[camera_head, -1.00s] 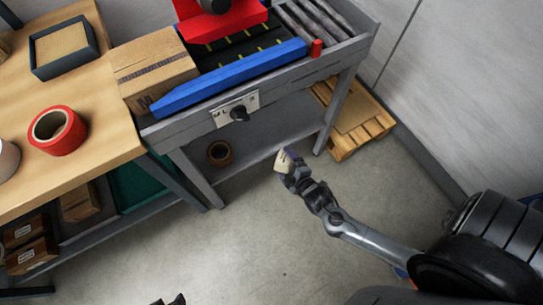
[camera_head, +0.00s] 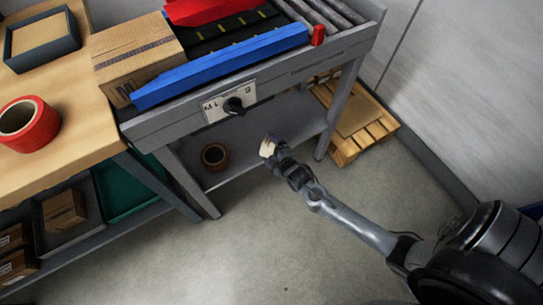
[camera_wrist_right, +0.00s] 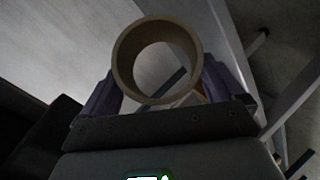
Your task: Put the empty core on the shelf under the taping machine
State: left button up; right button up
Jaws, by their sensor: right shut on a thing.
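The empty core (camera_head: 266,148) is a short tan ring in the fingers of my right gripper (camera_head: 273,152). In the right wrist view the core (camera_wrist_right: 122,65) stands between the two fingers, with its open bore facing the camera. My right gripper is shut on it. The grey shelf (camera_head: 243,140) lies under the taping machine (camera_head: 290,65). In the head view the core overlaps the shelf's front edge near the middle; I cannot tell whether it touches the shelf. My left gripper is not in view.
A brown tape roll (camera_head: 214,156) sits on the shelf's left part. Machine legs (camera_head: 340,108) bound the shelf. A wooden pallet (camera_head: 356,125) is at right. A workbench (camera_head: 60,135) with a red tape roll (camera_head: 28,124) stands at left. The shelf between roll and right leg looks clear.

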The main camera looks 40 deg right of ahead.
jog(key=shift+f+b, duration=1.45)
jog(key=shift+f, duration=0.5)
jog(key=o, duration=0.7)
jog(key=shift+f, duration=0.1)
jog(key=shift+c, duration=0.2)
